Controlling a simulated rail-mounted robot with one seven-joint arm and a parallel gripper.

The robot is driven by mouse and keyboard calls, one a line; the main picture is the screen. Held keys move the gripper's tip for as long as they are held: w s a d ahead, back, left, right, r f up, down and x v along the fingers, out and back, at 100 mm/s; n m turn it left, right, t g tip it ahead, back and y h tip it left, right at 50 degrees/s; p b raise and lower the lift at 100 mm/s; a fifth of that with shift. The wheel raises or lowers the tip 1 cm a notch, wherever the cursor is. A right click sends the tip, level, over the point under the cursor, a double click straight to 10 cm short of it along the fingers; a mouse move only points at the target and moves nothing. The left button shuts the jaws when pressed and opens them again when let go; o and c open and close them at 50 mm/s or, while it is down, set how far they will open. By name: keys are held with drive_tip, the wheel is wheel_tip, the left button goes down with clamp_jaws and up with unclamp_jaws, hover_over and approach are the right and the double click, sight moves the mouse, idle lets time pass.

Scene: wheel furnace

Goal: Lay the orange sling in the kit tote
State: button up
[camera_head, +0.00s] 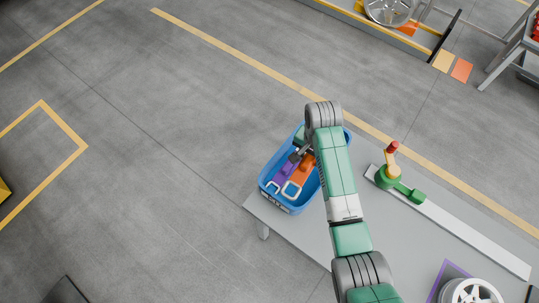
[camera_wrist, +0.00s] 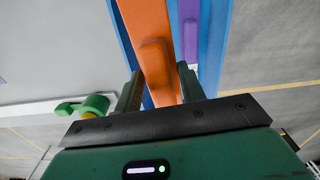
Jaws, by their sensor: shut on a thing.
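The orange sling (camera_head: 300,174) has a pale loop end and lies lengthwise within the outline of the blue kit tote (camera_head: 291,209). In the wrist view, the orange sling (camera_wrist: 146,35) runs up from between the two fingers of my gripper (camera_wrist: 161,88), which is shut on its raised orange part. My gripper (camera_head: 304,151) is at the tote, partly hidden by my arm. I cannot tell whether the sling touches the tote floor. A purple sling (camera_head: 283,172) lies in the tote just left of the orange one; it also shows in the wrist view (camera_wrist: 190,30).
The tote stands at the left end of a grey table (camera_head: 312,232). Right of my arm are a green, yellow and red tool (camera_head: 391,174) on a pale strip (camera_head: 455,226) and a silver wheel (camera_head: 472,292). Open floor lies to the left.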

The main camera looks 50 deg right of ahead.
sight(309, 180)
drive_tip(key=shift+s+d+f+m, duration=0.15)
drive_tip(key=shift+s+d+m, duration=0.35)
drive_tip(key=shift+s+d, duration=0.35)
drive_tip(key=shift+a, duration=0.1)
drive_tip(key=shift+r+p, duration=0.25)
drive_tip(key=shift+p, duration=0.3)
wheel_tip(309, 180, down, 15)
drive_tip(key=b, duration=0.8)
drive_tip(key=shift+a+b, duration=0.1)
drive_tip(key=shift+b, duration=0.25)
drive_tip(key=o, duration=1.2)
